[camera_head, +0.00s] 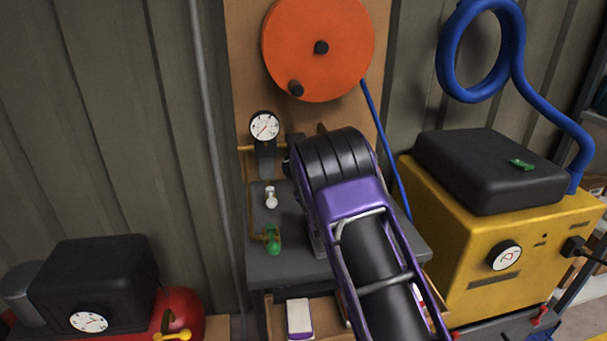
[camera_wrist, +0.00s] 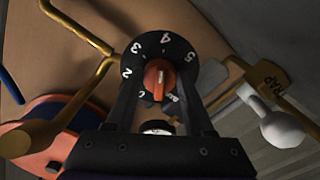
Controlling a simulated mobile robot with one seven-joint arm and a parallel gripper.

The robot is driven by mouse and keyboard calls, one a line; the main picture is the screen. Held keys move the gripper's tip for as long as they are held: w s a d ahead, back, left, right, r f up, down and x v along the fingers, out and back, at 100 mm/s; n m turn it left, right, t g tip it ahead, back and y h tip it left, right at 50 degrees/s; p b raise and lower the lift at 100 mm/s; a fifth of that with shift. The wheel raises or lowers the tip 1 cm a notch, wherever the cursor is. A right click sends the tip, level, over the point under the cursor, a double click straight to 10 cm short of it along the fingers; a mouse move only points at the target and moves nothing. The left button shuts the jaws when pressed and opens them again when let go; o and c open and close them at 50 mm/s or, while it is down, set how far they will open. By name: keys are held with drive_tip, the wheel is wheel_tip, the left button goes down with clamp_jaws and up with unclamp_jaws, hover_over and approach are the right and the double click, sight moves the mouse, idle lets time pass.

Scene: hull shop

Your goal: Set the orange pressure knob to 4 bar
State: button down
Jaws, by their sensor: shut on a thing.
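The orange pressure knob (camera_wrist: 158,78) is in the middle of the wrist view, in front of a black dial (camera_wrist: 180,48) with white numbers, 2 to 5 among them. Its raised grip stands nearly upright in the picture, its upper end toward the 3 and 4 side. I cannot read the exact setting. My gripper (camera_wrist: 160,82) is shut on the knob, one finger on each side. In the head view my purple arm hides the knob and fingers. A white-faced gauge (camera_head: 264,126) stands left of my arm; its reading is too small to tell.
A white-handled tap (camera_wrist: 282,129) and brass pipes are close to my gripper. A green-handled valve (camera_head: 272,240) sits on the grey bench (camera_head: 300,262). A yellow machine (camera_head: 480,255) stands right, an orange hose reel (camera_head: 330,35) above, a red tank (camera_head: 185,308) lower left.

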drive_tip(key=shift+m, duration=0.4)
drive_tip(key=shift+c, duration=1.4)
unclamp_jaws()
drive_tip(key=v, duration=0.7)
drive_tip(key=shift+s, duration=0.3)
